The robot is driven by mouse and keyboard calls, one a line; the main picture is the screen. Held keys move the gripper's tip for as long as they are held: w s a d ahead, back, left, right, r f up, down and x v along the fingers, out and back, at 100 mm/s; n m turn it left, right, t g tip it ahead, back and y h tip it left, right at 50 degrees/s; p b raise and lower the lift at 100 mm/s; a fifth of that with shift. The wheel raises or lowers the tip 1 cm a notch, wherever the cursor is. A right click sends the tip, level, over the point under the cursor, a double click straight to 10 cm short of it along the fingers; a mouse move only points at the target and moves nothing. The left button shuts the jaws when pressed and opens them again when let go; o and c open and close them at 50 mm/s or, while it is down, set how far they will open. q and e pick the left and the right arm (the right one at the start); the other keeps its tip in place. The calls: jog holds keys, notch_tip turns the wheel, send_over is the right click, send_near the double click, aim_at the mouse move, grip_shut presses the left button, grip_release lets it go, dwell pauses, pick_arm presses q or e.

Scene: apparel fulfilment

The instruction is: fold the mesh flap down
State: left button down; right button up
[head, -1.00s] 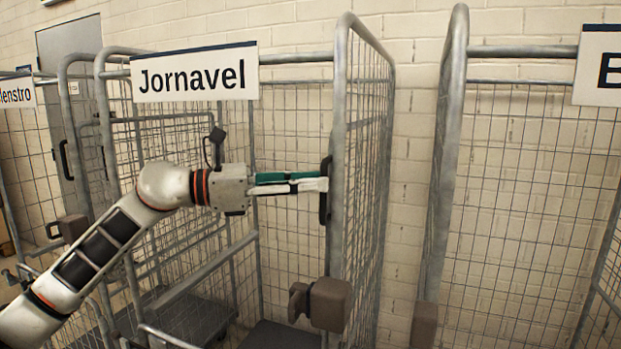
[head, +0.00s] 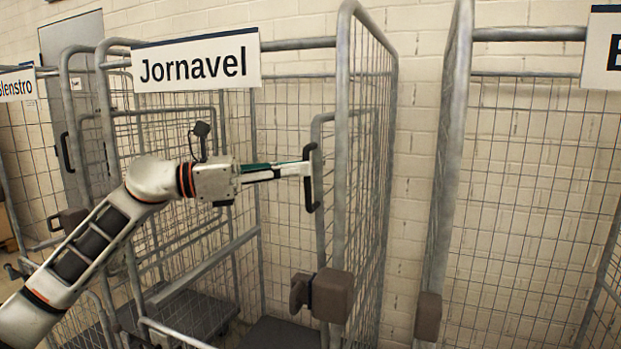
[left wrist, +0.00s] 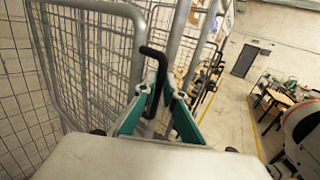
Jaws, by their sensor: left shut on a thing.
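The mesh flap is a wire panel in a grey tube frame; its frame (head: 319,130) stands upright at the right side of the Jornavel cage in the head view. A black handle (head: 313,185) sits on its edge. My left gripper (head: 307,168) is shut on this handle, its green and white fingers reaching in from the left. The left wrist view shows the bent black handle (left wrist: 154,72) between the two fingertips (left wrist: 159,97), with a mesh panel (left wrist: 92,50) to its left. My right gripper is in neither view.
The Jornavel sign (head: 197,67) hangs on the cage's top bar. Brown blocks (head: 330,295) sit on the right post (head: 341,200) below the handle. Another cage (head: 450,150) stands to the right, across a narrow gap. Inside the Jornavel cage, the space left of the flap looks clear.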

pick_arm(q)
jog(key=w+a+f+n+t+h+b, duration=0.1)
jog(key=w+a+f+b, duration=0.1)
jog(key=a, duration=0.6)
jog(key=w+a+f+n+t+h+b, duration=0.1)
jog(key=w+a+f+n+b, duration=0.1)
jog(key=a+b, duration=0.5)
jog(key=w+a+f+n+t+h+b, duration=0.1)
jog(key=w+a+f+b, duration=0.3)
jog(key=a, duration=0.6)
notch_tip(320, 180, down, 2)
jog(key=shift+n+t+h, duration=0.4)
jog(key=shift+n+h, duration=0.1)
jog(key=shift+h, duration=0.1)
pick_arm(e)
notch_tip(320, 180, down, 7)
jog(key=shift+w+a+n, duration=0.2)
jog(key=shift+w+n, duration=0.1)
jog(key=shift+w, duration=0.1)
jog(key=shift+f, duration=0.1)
pick_arm(q)
jog(key=c, duration=2.1)
grip_release()
jog(key=shift+d, duration=0.1)
jog(key=shift+c, duration=0.2)
